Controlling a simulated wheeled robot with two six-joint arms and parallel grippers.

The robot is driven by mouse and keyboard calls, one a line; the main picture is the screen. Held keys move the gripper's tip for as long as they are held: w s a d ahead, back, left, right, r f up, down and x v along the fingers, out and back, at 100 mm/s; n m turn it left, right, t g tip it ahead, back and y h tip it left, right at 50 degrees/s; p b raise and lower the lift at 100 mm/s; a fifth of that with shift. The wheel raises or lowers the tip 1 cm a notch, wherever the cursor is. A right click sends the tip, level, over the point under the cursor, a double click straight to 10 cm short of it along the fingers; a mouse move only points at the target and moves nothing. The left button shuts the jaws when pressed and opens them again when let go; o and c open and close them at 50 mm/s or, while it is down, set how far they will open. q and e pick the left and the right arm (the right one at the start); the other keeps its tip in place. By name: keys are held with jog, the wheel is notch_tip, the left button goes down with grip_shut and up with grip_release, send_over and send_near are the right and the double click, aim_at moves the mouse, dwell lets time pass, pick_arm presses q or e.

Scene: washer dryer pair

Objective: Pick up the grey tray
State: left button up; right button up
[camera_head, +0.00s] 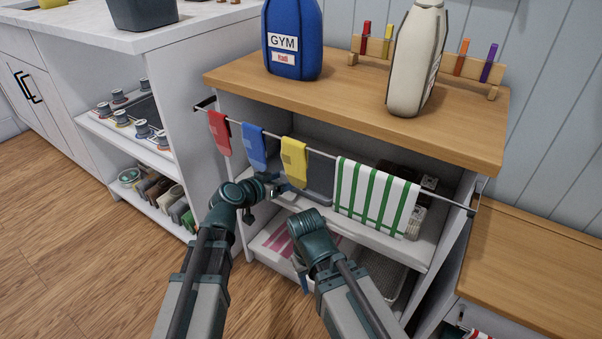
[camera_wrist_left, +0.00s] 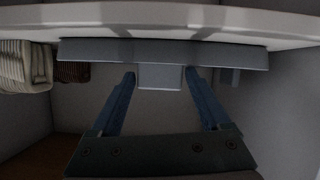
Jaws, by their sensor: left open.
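The grey tray (camera_head: 320,176) sits on the upper open shelf, partly hidden behind the hanging rail and cloths. In the left wrist view the grey tray (camera_wrist_left: 240,57) spans the picture as a flat bar, with a small grey tab (camera_wrist_left: 160,76) at its middle. My left gripper (camera_head: 276,187) is at the shelf's front, just left of the tray. In its wrist view its two blue fingers (camera_wrist_left: 160,78) are apart, one on each side of the tab; I cannot tell whether they touch it. My right gripper (camera_head: 303,281) is low in front of the unit, mostly hidden by its arm.
A rail (camera_head: 318,152) with red, blue, yellow and green-striped (camera_head: 372,197) cloths crosses the shelf front. A wire basket (camera_head: 384,274) is below. The floor at left is clear.

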pick_arm(q)
jog(key=b+x, duration=0.2)
jog(key=x, duration=0.3)
jog(key=shift+w+d+f, duration=0.15)
jog(key=shift+w, duration=0.05)
pick_arm(e)
notch_tip(320, 180, down, 2)
jog(key=shift+f, duration=0.1)
pick_arm(q)
jog(key=c, duration=1.1)
jog(key=shift+r, duration=0.25)
jog(key=shift+c, duration=0.2)
pick_arm(e)
jog(key=shift+r, duration=0.25)
